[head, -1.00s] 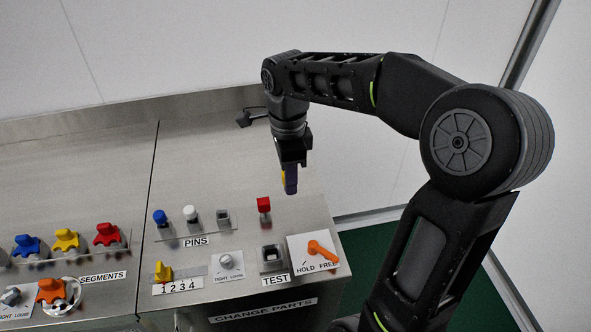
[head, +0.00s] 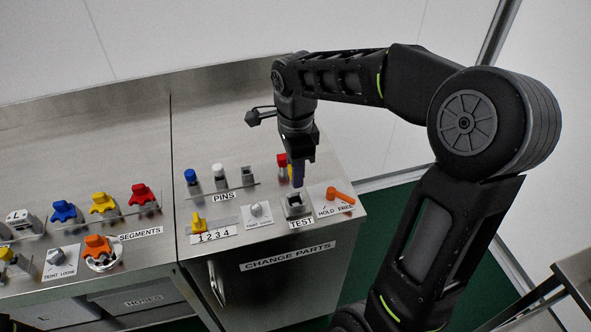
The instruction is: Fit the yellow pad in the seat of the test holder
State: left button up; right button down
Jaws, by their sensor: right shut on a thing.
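My right gripper (head: 298,182) points down, shut on the yellow pad (head: 291,172). The gripper is just above and behind the test holder (head: 298,210), a grey block with a dark square seat, by the TEST label. I see a gap between fingertips and holder, but cannot tell its size exactly. My left gripper is out of view.
A yellow pointer (head: 198,222) and a grey knob (head: 257,210) are left of the holder. Several coloured segments stand further left.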

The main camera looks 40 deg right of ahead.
jog(key=b, duration=0.4)
send_over(296, 196)
jog(key=s, duration=0.1)
jog(key=f, duration=0.3)
jog(key=a+f, duration=0.1)
jog(key=f, duration=0.1)
jog(key=shift+s+f, duration=0.1)
jog(key=shift+f+b, duration=0.65)
jog(key=shift+f, duration=0.3)
jog(key=shift+s+a+f+b, duration=0.1)
jog(key=shift+s+f+b, duration=0.2)
jog(key=shift+f, duration=0.25)
jog(key=c, duration=1.1)
grip_release()
jog(key=shift+f, duration=0.1)
jog(key=shift+c, duration=0.2)
jog(key=r, duration=0.9)
jog(key=shift+w, duration=0.4)
jog(key=shift+d, duration=0.2)
